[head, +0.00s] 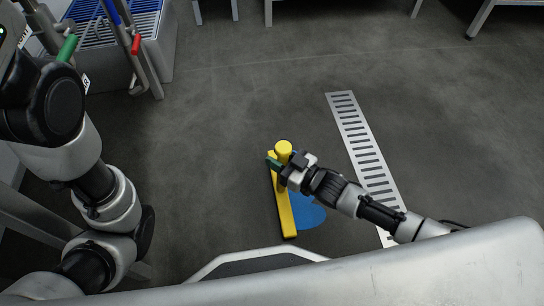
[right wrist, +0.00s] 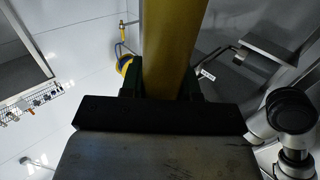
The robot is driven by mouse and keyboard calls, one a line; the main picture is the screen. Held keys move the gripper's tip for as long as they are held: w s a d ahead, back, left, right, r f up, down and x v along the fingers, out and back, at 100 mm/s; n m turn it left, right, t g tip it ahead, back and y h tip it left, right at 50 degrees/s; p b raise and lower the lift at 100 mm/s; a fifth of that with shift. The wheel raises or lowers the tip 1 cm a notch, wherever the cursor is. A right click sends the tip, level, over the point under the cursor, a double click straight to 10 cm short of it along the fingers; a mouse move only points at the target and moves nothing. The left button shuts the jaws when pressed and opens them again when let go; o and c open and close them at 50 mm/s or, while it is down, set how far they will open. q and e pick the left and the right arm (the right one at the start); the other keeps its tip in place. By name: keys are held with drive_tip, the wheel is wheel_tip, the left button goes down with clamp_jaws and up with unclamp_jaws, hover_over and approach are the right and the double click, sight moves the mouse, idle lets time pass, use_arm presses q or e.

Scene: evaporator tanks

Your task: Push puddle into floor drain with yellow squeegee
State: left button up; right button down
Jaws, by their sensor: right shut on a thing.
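The yellow squeegee (head: 284,205) stands with its long head on the floor and its handle end (head: 283,147) pointing up toward the head camera. My right gripper (head: 279,166) is shut on its handle; the right wrist view shows the yellow handle (right wrist: 165,45) between the green finger pads. The blue puddle (head: 309,214) lies right of the squeegee head, partly hidden by my right arm and the squeegee. The floor drain (head: 357,135) is a long slotted metal strip right of the puddle, with dark floor between; my arm covers part of it. My left gripper is out of view.
A metal stand with a blue rack (head: 120,25) and pipes with green and red handles (head: 136,45) is at the upper left, near my left arm. Metal legs (head: 268,12) stand along the top edge. The floor around the drain is clear.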

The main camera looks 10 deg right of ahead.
drive_tip(key=shift+d, duration=1.2)
drive_tip(key=shift+d+p, duration=0.3)
drive_tip(key=shift+d, duration=1)
drive_tip(key=shift+d, duration=1.3)
